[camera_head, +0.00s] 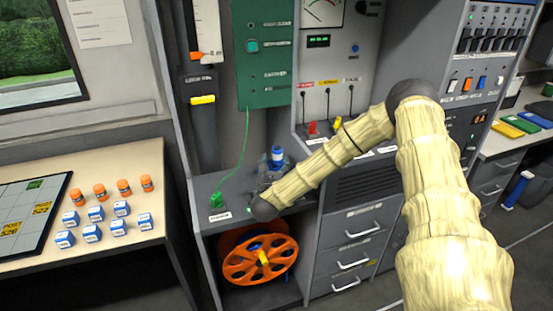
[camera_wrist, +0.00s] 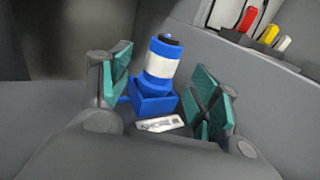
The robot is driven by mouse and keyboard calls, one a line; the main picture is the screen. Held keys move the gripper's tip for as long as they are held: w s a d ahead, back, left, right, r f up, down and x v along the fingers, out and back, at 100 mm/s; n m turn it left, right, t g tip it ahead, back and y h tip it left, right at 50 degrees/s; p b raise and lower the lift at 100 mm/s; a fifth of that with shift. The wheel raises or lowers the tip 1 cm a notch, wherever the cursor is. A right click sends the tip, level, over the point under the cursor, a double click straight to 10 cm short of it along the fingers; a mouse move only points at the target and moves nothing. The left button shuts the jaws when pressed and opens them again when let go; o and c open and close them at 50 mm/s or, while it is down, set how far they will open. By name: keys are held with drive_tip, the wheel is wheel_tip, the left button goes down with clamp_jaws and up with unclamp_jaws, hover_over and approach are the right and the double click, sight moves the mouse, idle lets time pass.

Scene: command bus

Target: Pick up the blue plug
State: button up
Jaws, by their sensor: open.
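The blue plug (camera_wrist: 161,66) is a blue cylinder with a white band and a dark tip, standing in a square blue base or socket (camera_wrist: 153,100) on a grey shelf. In the wrist view it is between and just beyond the teal pads of my gripper (camera_wrist: 163,96), which is open and empty. In the head view the blue plug (camera_head: 277,156) stands on the grey counter beside the end of my arm. My gripper (camera_head: 270,172) is partly hidden there behind my wrist. A small label plate (camera_wrist: 160,124) lies in front of the blue base.
A red plug (camera_head: 312,128) and a yellow plug (camera_head: 338,123) stand to the right on the console ledge. A green plug (camera_head: 217,199) with a cord sits to the left. An orange reel (camera_head: 240,270) is below the counter. The console wall rises close behind.

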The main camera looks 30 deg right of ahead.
sight(277, 157)
drive_tip(key=shift+w+d+r+p, duration=0.25)
drive_tip(key=shift+w+d+p, duration=0.05)
drive_tip(key=shift+w+d, duration=0.1)
drive_tip(key=shift+p+x, duration=0.65)
drive_tip(key=shift+x, duration=1.4)
drive_tip(key=shift+f, duration=0.1)
drive_tip(key=c, duration=1.2)
